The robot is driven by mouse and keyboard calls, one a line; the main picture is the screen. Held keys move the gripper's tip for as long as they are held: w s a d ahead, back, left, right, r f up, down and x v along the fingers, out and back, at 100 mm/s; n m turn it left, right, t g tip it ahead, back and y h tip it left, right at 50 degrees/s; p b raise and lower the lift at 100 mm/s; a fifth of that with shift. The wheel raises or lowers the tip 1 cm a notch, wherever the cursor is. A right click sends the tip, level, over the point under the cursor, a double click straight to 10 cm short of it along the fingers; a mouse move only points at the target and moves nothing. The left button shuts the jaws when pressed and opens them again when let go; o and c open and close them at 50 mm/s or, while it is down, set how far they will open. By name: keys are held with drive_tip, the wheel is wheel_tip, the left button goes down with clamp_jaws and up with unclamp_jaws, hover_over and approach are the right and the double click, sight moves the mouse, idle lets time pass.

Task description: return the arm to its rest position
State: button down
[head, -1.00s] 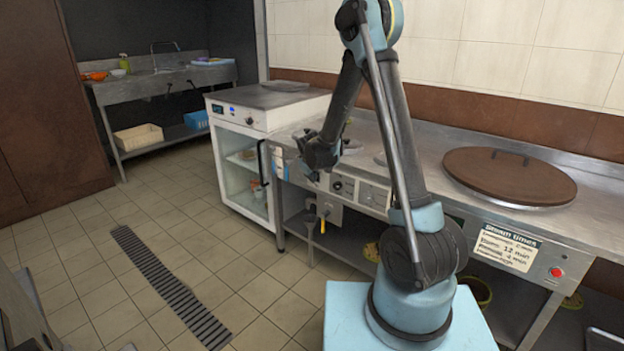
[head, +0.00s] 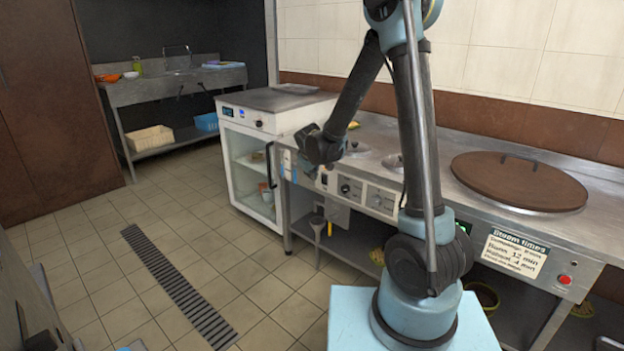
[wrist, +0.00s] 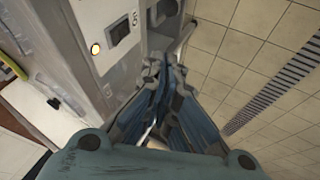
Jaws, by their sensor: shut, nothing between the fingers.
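My gripper (head: 314,158) hangs from my folded arm in front of the steel counter, near the left end of its control panel. In the wrist view my gripper (wrist: 163,85) has its dark fingers together, with nothing visible between them. The front of the appliance panel, with a lit round lamp (wrist: 95,49), lies beside the fingers. The floor shows beyond them. In the head view the gripper's fingertips are small and dark.
The steel counter (head: 440,160) carries a brown round lid (head: 518,181) at right and a control panel (head: 365,195) in front. A white glass-door cabinet (head: 250,178) stands to the left. A sink (head: 180,85) is at the back. The tiled floor with a drain grate (head: 178,287) is open.

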drive_tip(key=s+d+r+m+g, duration=0.1)
drive_tip(key=s+d+r, duration=0.2)
drive_tip(key=s+d, duration=0.3)
drive_tip(key=s+d+r+m+h, duration=0.1)
drive_tip(key=s+d+r+m, duration=0.15)
drive_tip(key=d, duration=0.45)
drive_tip(key=s+d+r+m+g, duration=0.1)
drive_tip(key=s+d+r, duration=0.2)
drive_tip(key=s+d, duration=0.35)
drive_tip(key=s+d+f+m+g, duration=0.1)
drive_tip(key=s+d, duration=0.4)
drive_tip(key=s, duration=0.6)
drive_tip(key=s+d+f+m+g, duration=0.1)
drive_tip(key=s+d+f+m, duration=0.2)
drive_tip(key=s, duration=0.8)
drive_tip(key=shift+s+d+m+g+y, duration=0.3)
drive_tip(key=shift+s+d+m+g, duration=0.15)
drive_tip(key=shift+d, duration=0.6)
